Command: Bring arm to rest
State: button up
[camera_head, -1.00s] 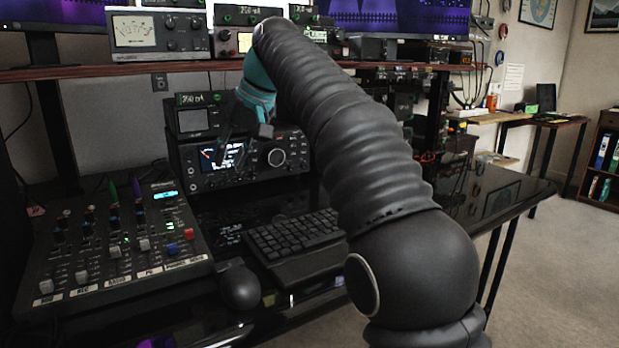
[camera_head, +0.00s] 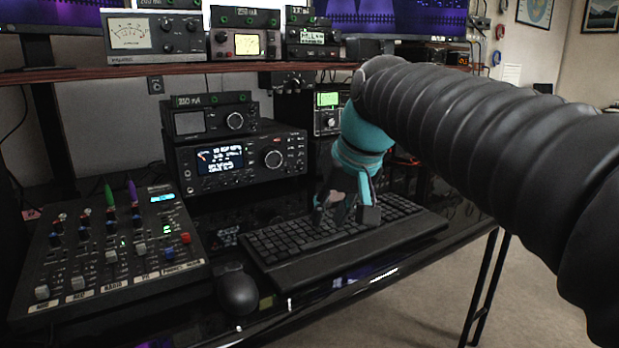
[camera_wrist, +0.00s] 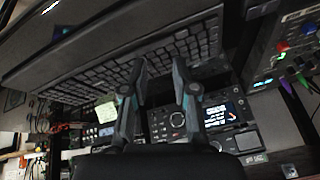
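My gripper (camera_head: 345,210) hangs over the right part of the black keyboard (camera_head: 300,238), its fingers pointing down. The wrist is teal and the arm comes in from the right edge in a black ribbed sleeve. In the wrist view the two fingers of my gripper (camera_wrist: 160,68) stand apart with nothing between them, and the keyboard (camera_wrist: 95,75) lies past their tips. The radio (camera_head: 240,160) with a lit display and a large tuning knob stands at the back of the desk, left of my gripper.
A mixer (camera_head: 105,250) with sliders stands at the left, and a mouse (camera_head: 238,291) lies beside it. A shelf (camera_head: 180,69) with meters and monitors runs above the desk. A green-lit unit (camera_head: 322,112) stands behind my wrist. Floor (camera_head: 420,315) is open at the right.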

jog(key=s+d+f+m+h, duration=0.1)
jog(key=s+d+f, duration=0.5)
jog(key=s+f, duration=0.3)
jog(key=s+d+f+m+t+h, duration=0.1)
jog(key=s+d+f+h, duration=0.1)
jog(key=s+d+f, duration=0.4)
notch_tip(320, 180, down, 4)
jog(key=s, duration=0.3)
jog(key=shift+d, duration=0.15)
jog(key=shift+w, duration=0.1)
dwell(0.6)
